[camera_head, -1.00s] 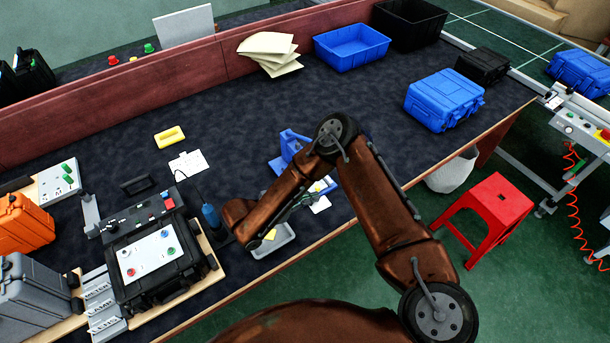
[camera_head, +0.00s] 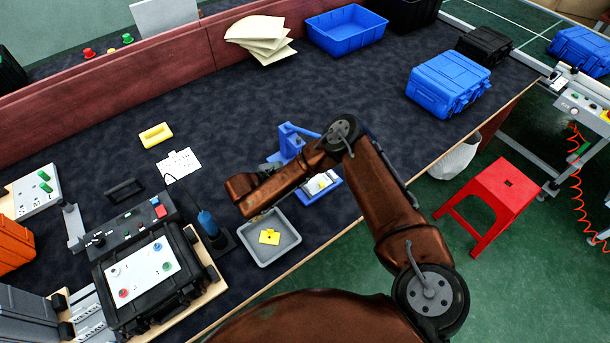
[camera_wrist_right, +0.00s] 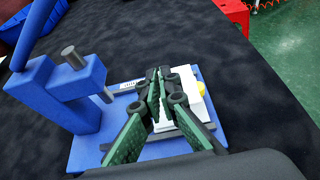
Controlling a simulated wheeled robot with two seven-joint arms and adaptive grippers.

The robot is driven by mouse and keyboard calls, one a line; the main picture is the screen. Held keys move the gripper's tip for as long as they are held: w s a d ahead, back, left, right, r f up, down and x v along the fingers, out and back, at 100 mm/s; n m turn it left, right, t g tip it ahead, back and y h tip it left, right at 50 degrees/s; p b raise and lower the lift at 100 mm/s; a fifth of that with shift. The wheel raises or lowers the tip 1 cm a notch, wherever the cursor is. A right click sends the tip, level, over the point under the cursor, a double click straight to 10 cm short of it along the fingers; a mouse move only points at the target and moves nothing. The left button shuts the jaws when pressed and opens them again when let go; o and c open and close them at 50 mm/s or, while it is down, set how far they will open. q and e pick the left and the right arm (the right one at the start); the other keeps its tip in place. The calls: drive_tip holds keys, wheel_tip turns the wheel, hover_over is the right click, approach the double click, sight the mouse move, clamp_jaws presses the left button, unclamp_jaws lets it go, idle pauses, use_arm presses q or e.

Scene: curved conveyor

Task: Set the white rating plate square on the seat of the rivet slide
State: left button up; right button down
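The rivet slide is a blue fixture with a post, an arm and a flat base (camera_head: 333,194). In the right wrist view, its base (camera_wrist_right: 85,152) has a grey rail across it. The white rating plate (camera_head: 314,190) shows over this base, partly hidden by my right arm. I cannot tell whether the plate touches the seat. My left gripper is not in view.
A grey tray (camera_head: 286,251) with a yellow piece (camera_head: 269,237) stands left of the fixture. A blue screwdriver-like tool (camera_head: 208,223) stands beside a black case (camera_head: 150,290). The blue post (camera_wrist_right: 85,85) rises close left of my fingers.

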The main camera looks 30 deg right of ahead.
drive_tip(key=f, duration=0.1)
drive_tip(key=w+d+f+b, duration=0.1)
drive_tip(key=shift+w+d+f, duration=0.2)
drive_tip(key=shift+w+f, duration=0.1)
drive_tip(key=shift+w+d+f, duration=0.1)
drive_tip(key=shift+f, duration=0.05)
drive_tip(key=f+b, duration=0.2)
drive_tip(key=f, duration=0.1)
drive_tip(key=shift+w+d+f, duration=0.2)
drive_tip(key=shift+f, duration=0.15)
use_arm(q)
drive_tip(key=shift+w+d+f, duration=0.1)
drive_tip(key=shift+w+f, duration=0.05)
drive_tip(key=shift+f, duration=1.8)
use_arm(e)
drive_tip(key=c, duration=2.2)
unclamp_jaws()
drive_tip(key=shift+o, duration=0.2)
